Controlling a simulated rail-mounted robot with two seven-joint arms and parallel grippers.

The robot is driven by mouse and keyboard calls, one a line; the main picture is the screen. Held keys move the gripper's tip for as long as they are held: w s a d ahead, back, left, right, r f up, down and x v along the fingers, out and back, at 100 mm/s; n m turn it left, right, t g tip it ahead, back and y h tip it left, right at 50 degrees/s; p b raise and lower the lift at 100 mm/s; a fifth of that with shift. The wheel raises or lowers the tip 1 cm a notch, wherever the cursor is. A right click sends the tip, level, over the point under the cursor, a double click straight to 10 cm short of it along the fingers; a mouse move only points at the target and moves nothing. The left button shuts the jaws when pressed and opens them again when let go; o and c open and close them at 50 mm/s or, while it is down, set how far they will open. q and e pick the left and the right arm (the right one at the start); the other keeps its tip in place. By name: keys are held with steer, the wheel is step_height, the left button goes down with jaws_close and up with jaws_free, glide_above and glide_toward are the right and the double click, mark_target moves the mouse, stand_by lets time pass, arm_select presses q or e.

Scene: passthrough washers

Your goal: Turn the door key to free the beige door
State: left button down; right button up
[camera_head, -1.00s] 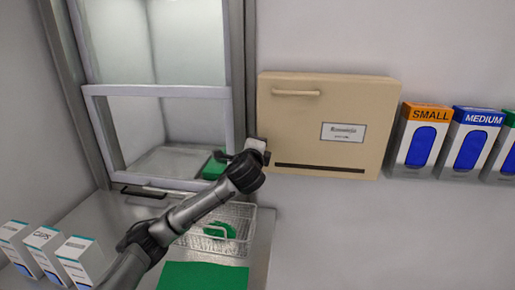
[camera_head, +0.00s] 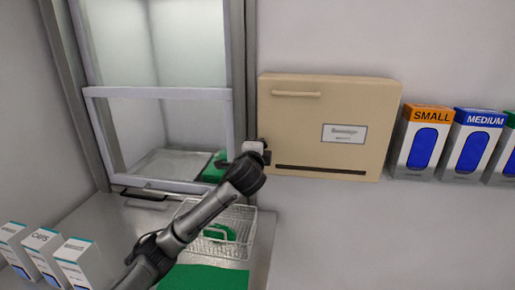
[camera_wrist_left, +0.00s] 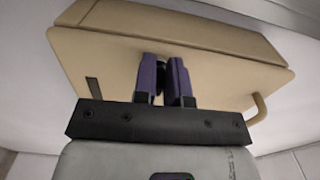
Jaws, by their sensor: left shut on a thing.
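The beige door (camera_head: 300,120) is the front of a wall cabinet, with a bar handle at its upper left and a label at right; it looks closed. My left gripper (camera_head: 263,152) is at the door's lower left edge in the head view. In the left wrist view its two purple fingers (camera_wrist_left: 164,72) point at the beige door (camera_wrist_left: 215,75), shut on a small dark thing between them, apparently the door key (camera_wrist_left: 159,80). The key is mostly hidden by the fingers, so its angle cannot be told. My right gripper is not in view.
A glass sash window (camera_head: 160,130) stands left of the cabinet. Below are a wire basket (camera_head: 245,222) with a green item and a green mat (camera_head: 205,278). White boxes (camera_head: 85,262) stand at lower left. Glove boxes (camera_head: 425,140) line the wall at right.

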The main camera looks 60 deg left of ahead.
arm_select(q)
steer(key=c, duration=1.2)
jaws_free()
steer(key=shift+s, duration=0.1)
steer(key=shift+b+v, duration=1.25)
steer(key=shift+v, duration=5.6)
